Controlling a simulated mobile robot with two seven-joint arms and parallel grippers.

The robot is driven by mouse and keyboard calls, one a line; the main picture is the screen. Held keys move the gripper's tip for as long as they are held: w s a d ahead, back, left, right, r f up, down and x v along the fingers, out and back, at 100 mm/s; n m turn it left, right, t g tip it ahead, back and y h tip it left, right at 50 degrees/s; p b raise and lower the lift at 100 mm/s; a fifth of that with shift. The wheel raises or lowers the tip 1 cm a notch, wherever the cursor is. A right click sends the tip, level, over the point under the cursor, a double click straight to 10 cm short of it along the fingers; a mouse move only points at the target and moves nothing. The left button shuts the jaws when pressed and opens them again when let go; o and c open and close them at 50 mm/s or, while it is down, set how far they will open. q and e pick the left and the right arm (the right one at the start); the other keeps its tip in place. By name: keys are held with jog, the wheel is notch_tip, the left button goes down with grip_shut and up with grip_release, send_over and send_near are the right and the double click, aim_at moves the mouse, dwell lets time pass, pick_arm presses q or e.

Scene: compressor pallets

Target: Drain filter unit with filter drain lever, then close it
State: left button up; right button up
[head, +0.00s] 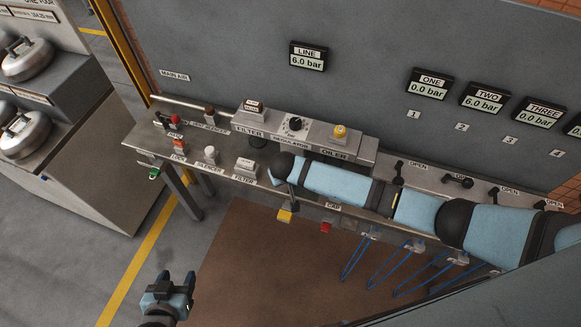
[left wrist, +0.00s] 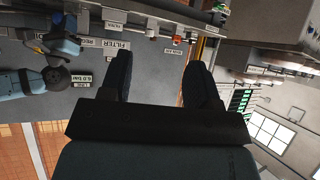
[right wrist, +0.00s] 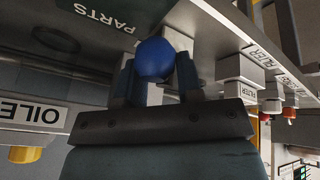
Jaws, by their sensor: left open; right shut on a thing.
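The filter unit (head: 252,119), a grey block with a FILTER label, stands at the left end of the row with the regulator (head: 293,126) and oiler (head: 340,138). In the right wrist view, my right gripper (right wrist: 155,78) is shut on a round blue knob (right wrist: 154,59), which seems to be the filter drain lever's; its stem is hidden. In the head view my right wrist hides that gripper and the knob, just in front of the unit. My left gripper (head: 172,285) is open and empty, low over the floor, apart from the bench. Its two fingers show in the left wrist view (left wrist: 160,75).
Along the bench's front edge stand an orange lock (head: 180,145), a silencer (head: 210,154) and a white spare filter (head: 246,166). My right arm lies across the bench's right part. Gauges hang on the wall, with LINE (head: 308,57) at 6.0 bar. Floor at the lower left is clear.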

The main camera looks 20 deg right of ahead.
jog(key=shift+s+a+r+m+h+p, duration=0.1)
jog(key=shift+a+m+h+p, duration=0.3)
jog(key=shift+m, duration=0.6)
jog(key=m, duration=0.2)
jog(key=shift+a+m+g+h+p, duration=0.3)
jog(key=shift+a+g+h+p, duration=0.05)
jog(key=shift+a+g+h, duration=0.05)
jog(key=shift+w+a+m+g+h, duration=0.15)
jog(key=shift+m+g, duration=0.05)
jog(key=shift+m, duration=0.3)
jog(key=shift+w+a+m+g+h, duration=0.1)
jog(key=shift+w+m+g+h, duration=0.1)
jog(key=shift+m, duration=0.3)
jog(key=shift+w+a+m, duration=0.1)
jog(key=shift+a+m, duration=0.05)
jog(key=shift+m, duration=0.55)
jog(key=o, duration=0.9)
jog(key=shift+w, duration=0.1)
